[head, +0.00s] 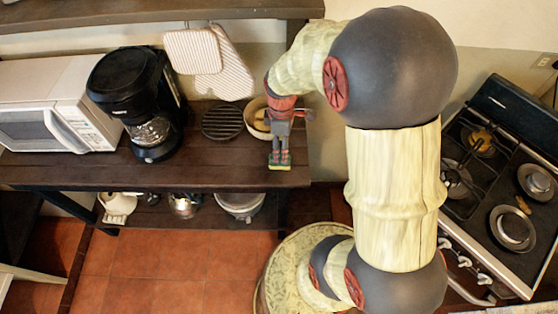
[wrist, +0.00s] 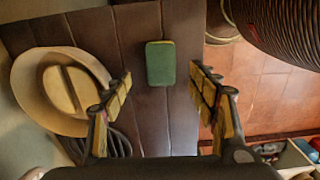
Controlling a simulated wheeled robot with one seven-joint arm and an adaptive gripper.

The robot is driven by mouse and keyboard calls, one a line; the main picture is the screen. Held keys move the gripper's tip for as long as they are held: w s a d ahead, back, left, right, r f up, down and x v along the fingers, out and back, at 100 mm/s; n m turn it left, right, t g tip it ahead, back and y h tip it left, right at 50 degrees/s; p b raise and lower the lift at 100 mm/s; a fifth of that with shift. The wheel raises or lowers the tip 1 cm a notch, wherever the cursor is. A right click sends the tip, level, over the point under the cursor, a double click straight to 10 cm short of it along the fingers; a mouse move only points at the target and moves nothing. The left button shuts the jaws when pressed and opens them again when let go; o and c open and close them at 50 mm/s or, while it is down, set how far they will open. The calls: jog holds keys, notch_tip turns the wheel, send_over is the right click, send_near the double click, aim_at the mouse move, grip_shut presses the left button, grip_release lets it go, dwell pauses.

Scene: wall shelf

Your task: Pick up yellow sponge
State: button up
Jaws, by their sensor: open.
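The sponge (wrist: 160,63), a small block with a green top and a thin yellowish edge, lies flat on the dark wooden shelf (wrist: 145,110). In the head view a small green and yellow patch of it (head: 280,167) shows near the shelf's right end, just below my gripper. My gripper (head: 279,152) points down over the shelf. In the wrist view its two fingers (wrist: 161,86) are spread wide and empty. The sponge appears between and a little beyond the fingertips, with a gap on both sides. I cannot tell the exact height between them.
A cream bowl (wrist: 23,88) with a wooden item inside stands close to the left finger. A dark round grill (head: 222,120), a black coffee maker (head: 135,95) and a white microwave (head: 55,105) stand farther left. The shelf's edge lies close right of the sponge in the wrist view.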

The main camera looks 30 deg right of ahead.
notch_tip(320, 180, down, 7)
jog(key=shift+a+r+b, duration=0.1)
jog(key=shift+a+b, duration=0.05)
jog(key=shift+b, duration=0.85)
jog(key=shift+c, duration=0.8)
jog(key=c, duration=0.6)
